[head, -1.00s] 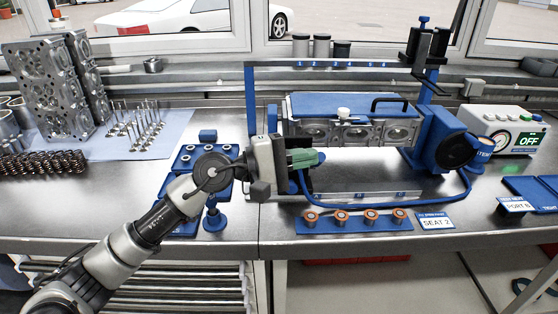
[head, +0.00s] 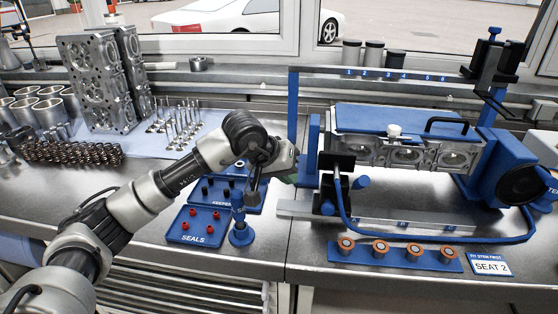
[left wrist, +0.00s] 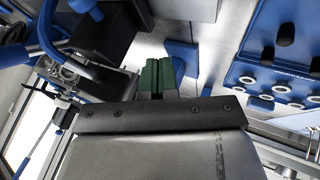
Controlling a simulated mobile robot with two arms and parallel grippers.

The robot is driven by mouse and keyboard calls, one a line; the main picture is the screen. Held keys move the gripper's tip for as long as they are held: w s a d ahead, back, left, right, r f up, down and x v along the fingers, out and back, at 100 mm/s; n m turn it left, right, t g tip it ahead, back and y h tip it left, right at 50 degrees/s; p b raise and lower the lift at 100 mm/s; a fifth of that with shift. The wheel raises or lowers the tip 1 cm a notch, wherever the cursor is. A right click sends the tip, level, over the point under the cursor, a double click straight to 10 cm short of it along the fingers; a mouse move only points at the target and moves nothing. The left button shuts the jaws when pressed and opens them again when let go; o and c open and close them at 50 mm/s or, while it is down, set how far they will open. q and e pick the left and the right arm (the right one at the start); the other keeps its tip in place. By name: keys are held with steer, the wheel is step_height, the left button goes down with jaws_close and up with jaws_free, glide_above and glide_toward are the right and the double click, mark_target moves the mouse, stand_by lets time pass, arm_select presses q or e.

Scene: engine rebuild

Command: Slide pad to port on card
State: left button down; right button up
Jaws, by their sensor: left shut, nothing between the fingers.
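A black pad-like block (head: 337,164) with a blue hose at its front stands at the left end of the cylinder head (head: 405,153), by the rail (head: 375,223). The SEAT 2 card (head: 491,266) lies at the right; no port card shows now. My left gripper (head: 291,176) is left of the block, apart from it and empty. Its green fingertips (left wrist: 157,78) are together in the left wrist view. In that view, a dark block and the blue hose (left wrist: 47,30) lie at the upper left. My right gripper is out of view.
The blue seals tray (head: 197,224) and a blue post (head: 240,230) stand below my left arm. Capped pieces stand on a blue strip (head: 395,256) in front of the rail.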

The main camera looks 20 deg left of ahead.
mark_target(333, 199)
arm_select(q)
steer(key=shift+x, duration=1)
steer(key=shift+w+d+f+p, duration=0.1)
steer(key=shift+w+d+p, duration=0.15)
steer(key=shift+d, duration=0.4)
steer(key=shift+w+d+r+p, duration=0.15)
steer(key=shift+d+p, duration=0.1)
steer(key=shift+d, duration=0.4)
steer(key=shift+w+d+f+p, duration=0.15)
steer(key=shift+w+d+p, duration=0.1)
steer(key=shift+d, duration=0.4)
